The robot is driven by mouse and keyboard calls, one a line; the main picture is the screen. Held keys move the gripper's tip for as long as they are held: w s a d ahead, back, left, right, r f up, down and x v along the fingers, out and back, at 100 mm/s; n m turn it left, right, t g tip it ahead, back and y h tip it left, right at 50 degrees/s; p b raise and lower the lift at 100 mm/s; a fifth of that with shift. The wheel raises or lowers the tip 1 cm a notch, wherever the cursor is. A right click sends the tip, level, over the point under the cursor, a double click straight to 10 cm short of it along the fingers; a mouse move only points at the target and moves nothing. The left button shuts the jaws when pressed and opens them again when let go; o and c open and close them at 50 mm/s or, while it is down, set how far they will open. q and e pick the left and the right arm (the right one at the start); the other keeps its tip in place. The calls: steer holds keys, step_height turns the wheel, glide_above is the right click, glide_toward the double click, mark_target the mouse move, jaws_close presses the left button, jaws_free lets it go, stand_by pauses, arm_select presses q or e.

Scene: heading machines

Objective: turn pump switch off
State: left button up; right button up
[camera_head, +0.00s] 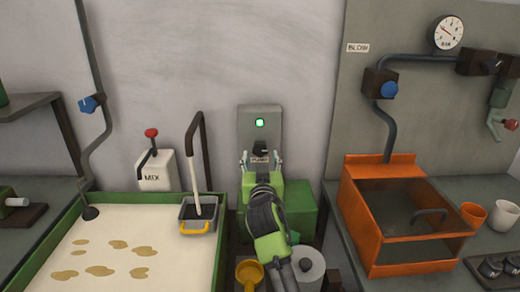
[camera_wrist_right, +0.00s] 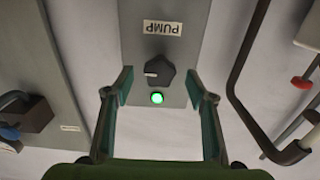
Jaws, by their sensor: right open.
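The pump switch is a dark rotary knob (camera_head: 261,147) on a grey panel (camera_head: 247,122) on the back wall, under a lit green lamp (camera_head: 260,123). My right gripper (camera_head: 261,161) is open in front of the panel. In the wrist view its two fingers (camera_wrist_right: 158,86) stand apart on either side of the knob, and I see no contact. My left gripper is not in view.
A green-rimmed tank (camera_head: 219,235) of pale liquid stands left, with a grey basket (camera_head: 187,212) at its edge. An orange bin (camera_head: 365,232) stands right.

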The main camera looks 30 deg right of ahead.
mark_target(260, 152)
steer(key=x, duration=0.3)
steer(key=shift+w+d+r, duration=0.1)
steer(key=shift+w+r, duration=0.05)
steer(key=shift+w, duration=0.1)
steer(key=shift+w+d, duration=0.3)
steer(key=shift+w, duration=0.2)
steer(key=shift+c, duration=0.7)
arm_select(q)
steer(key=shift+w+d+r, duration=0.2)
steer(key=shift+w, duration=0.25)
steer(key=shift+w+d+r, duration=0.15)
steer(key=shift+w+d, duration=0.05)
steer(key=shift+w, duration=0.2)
arm_select(e)
steer(key=c, duration=1)
